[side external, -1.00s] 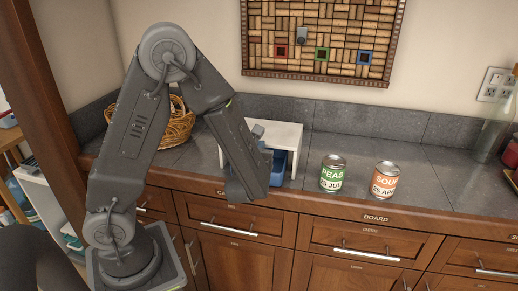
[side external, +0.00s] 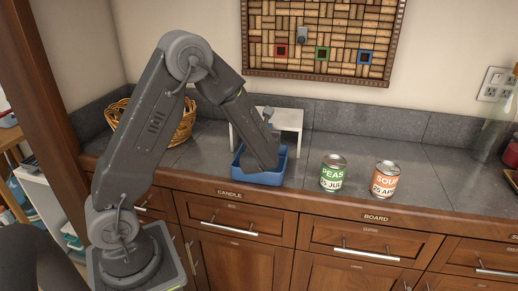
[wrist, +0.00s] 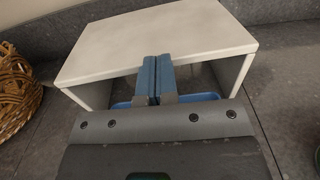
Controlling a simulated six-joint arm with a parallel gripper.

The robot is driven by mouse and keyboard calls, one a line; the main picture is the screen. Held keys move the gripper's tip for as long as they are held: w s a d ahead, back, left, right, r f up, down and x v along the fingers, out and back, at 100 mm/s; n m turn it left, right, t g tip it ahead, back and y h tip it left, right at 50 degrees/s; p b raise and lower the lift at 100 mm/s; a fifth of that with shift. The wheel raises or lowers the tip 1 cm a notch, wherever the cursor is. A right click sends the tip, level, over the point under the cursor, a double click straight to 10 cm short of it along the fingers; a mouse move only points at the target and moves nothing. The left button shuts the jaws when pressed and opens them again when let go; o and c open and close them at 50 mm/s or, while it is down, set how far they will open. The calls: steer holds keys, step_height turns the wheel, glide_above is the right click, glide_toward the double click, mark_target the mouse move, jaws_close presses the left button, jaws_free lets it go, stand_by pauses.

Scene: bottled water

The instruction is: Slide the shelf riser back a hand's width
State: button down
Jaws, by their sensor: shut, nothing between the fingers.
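The white shelf riser (side external: 287,118) stands on the grey counter near the back wall, upright on its side legs. Its top fills the upper part of the wrist view (wrist: 140,38). My gripper (wrist: 156,62) is shut and empty, its blue-grey fingertips at the riser's front edge; they look in contact, but I cannot be sure.
A blue bin (side external: 241,170) sits at the riser's front, partly under my gripper. A wicker basket (side external: 182,125) is to the left. The green peas can (side external: 332,172) and orange soup can (side external: 385,179) stand to the right. Counter tiles between riser and wall look clear.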

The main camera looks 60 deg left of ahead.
steer(key=v, duration=1.3)
steer(key=s+r+n+g+h, duration=0.2)
steer(key=s+n+g, duration=0.9)
steer(key=s+n, duration=0.4)
steer(key=d+r+n+t+h, duration=0.3)
steer(key=d+r+n+h, duration=0.4)
steer(key=d+n+h, duration=0.3)
steer(key=d+n, duration=0.2)
steer(key=shift+s+d+r+t+h, duration=0.2)
steer(key=shift+d+r+t+h, duration=0.05)
steer(key=shift+t+h, duration=0.15)
